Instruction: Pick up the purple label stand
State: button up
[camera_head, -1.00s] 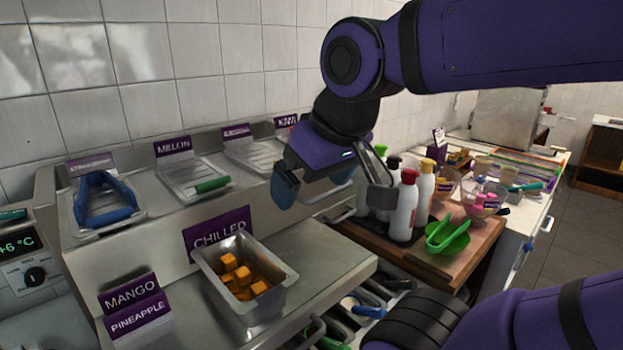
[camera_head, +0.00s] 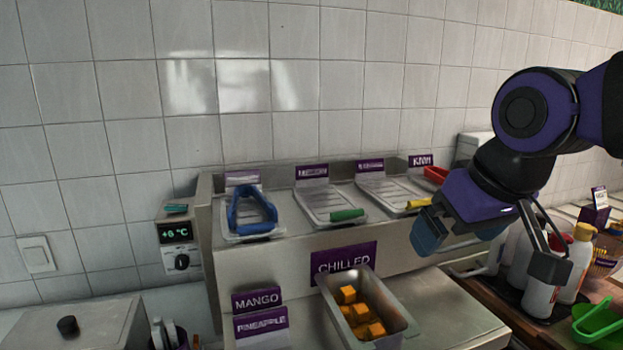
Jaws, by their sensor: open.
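Several purple labels with white text are in view. A purple label reading MANGO (camera_head: 256,300) stands at the front left, just behind a purple PINEAPPLE label (camera_head: 261,323). A larger purple CHILLED sign (camera_head: 343,260) stands against the steel front behind the tray. Smaller purple labels, MELON (camera_head: 311,171) and KIWI (camera_head: 420,160), stand along the back of the upper shelf. I cannot tell which one is the label stand meant. My gripper (camera_head: 488,257) is open and empty, above and right of the orange cube tray, apart from all these labels.
A steel tray (camera_head: 402,318) with orange cubes sits on the lower counter. Bottles (camera_head: 579,262) and a green scoop (camera_head: 598,322) are right, near my gripper. A temperature box (camera_head: 178,238) is left.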

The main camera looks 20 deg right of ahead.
jog(key=w+r+g, duration=0.1)
jog(key=w+r, duration=0.5)
jog(key=w, duration=0.2)
jog(key=r+g, duration=0.2)
jog(key=g, duration=0.2)
send_over(312, 179)
jog(key=shift+w+d+f, duration=0.1)
jog(key=shift+d+f, duration=0.15)
jog(key=shift+d, duration=0.15)
jog(key=f, duration=1.1)
jog(key=shift+w+a+f, duration=0.1)
jog(key=shift+w+a, duration=0.2)
jog(key=shift+w, duration=0.05)
